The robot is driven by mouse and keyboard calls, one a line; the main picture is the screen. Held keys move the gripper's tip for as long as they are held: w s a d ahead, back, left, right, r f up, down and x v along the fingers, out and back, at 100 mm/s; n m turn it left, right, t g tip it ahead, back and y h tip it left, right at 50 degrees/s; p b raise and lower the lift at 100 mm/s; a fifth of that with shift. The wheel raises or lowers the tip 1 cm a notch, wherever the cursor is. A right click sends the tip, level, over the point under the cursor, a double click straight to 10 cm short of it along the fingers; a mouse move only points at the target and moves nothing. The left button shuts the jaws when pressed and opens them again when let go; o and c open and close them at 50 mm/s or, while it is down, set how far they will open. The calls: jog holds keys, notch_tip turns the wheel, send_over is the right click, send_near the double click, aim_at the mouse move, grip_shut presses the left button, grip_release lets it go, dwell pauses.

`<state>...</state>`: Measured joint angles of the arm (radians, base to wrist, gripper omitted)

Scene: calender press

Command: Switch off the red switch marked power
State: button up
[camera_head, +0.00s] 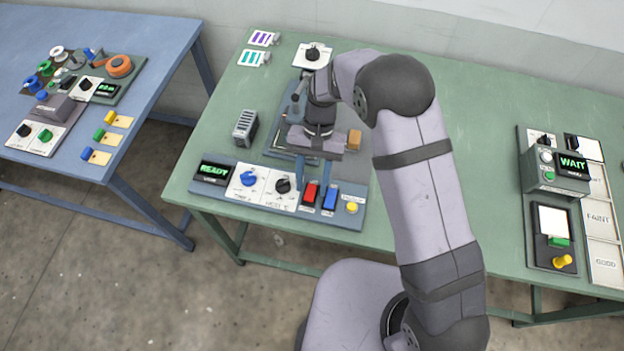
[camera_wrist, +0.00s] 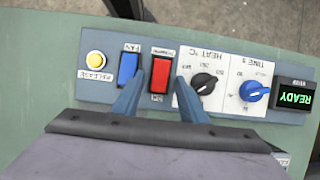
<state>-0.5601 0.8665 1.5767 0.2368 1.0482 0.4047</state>
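The red switch (camera_head: 310,194) sits on the front control panel (camera_head: 228,190) of the green table, between the HEAT dial and a blue switch. In the wrist view the red switch (camera_wrist: 160,76) appears between my two blue fingertips, with a small label that is too blurred to read surely. Its on or off position is not clear. My gripper (camera_head: 312,172) hangs just behind the panel, near the red switch, and is open and empty. In the wrist view my gripper (camera_wrist: 156,97) has its fingers apart; contact with the switch cannot be told.
The blue switch (camera_wrist: 129,68) and yellow RELEASE button (camera_wrist: 96,60) adjoin the red switch. On its other side are the black HEAT dial (camera_wrist: 204,82) and blue TIME dial (camera_wrist: 254,91). A display (camera_wrist: 295,98) reads READY. A grey slotted block (camera_head: 245,127) stands behind the panel.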

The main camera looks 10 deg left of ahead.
grip_shut()
jog(key=shift+s, duration=0.1)
jog(key=shift+s+r+t, duration=0.2)
jog(key=shift+s+t, duration=0.1)
jog(key=shift+t, duration=0.7)
jog(key=shift+s+t+b, duration=0.2)
jog(key=shift+t, duration=0.55)
jog(key=shift+s+t+b, duration=0.15)
jog(key=shift+s+t, duration=0.05)
jog(key=shift+t, duration=0.55)
jog(key=shift+o, duration=0.6)
grip_release()
jog(key=shift+r, duration=0.2)
